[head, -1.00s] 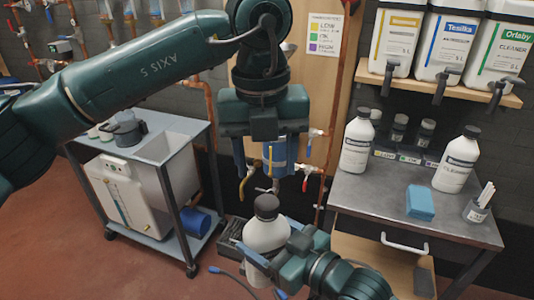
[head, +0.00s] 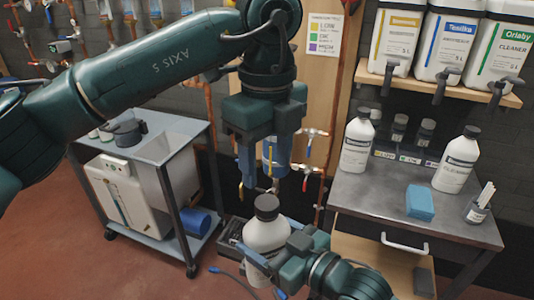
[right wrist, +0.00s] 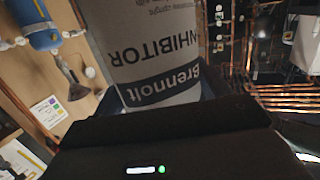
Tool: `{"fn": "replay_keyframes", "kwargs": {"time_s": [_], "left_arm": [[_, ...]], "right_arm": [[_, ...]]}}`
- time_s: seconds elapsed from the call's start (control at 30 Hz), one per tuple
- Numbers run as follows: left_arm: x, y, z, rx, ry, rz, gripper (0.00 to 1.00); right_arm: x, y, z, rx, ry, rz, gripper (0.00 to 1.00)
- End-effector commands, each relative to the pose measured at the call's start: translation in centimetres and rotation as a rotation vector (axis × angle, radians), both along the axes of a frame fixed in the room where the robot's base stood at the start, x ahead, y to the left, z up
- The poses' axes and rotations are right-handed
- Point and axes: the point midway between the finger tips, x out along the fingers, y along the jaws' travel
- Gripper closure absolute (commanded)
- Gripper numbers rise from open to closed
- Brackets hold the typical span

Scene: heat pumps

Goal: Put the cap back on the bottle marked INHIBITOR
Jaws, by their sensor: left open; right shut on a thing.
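The INHIBITOR bottle (head: 264,238) is white and upright at the lower middle of the head view. A black cap (head: 266,206) sits on its top; I cannot tell how tight it is. My right gripper (head: 275,246) is shut around the bottle's body. The right wrist view shows the bottle (right wrist: 150,45) close up, with its INHIBITOR label upside down and its top out of frame. My left gripper (head: 265,178) is open and empty, pointing down just above the cap, with a gap between them.
The metal workbench (head: 375,198) at right holds two other white bottles, one on the left (head: 357,142) and one on the right (head: 457,162), a blue sponge (head: 420,202) and small jars. A grey trolley (head: 180,150) stands left. Pipes and valves are behind my left gripper.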

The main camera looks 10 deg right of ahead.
Motion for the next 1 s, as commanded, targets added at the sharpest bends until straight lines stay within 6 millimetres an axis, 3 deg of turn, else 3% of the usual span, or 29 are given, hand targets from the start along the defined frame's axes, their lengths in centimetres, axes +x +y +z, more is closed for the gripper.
{"fn": "replay_keyframes", "kwargs": {"time_s": [0.5, 0.9, 1.0], "left_arm": [[0.0, 0.0, -6.9, 0.0, 0.002, 0.0, 0.46], [0.0, 0.0, -7.6, 0.0, 0.001, -0.001, 0.46], [0.0, 0.0, -7.6, -0.001, 0.001, -0.001, 0.54]], "right_arm": [[0.0, 0.0, 0.0, 0.001, -0.001, 0.0, 0.89], [0.0, 0.0, 0.0, 0.001, -0.001, 0.0, 0.89], [0.0, 0.0, 0.0, 0.001, -0.001, 0.0, 0.89]]}}
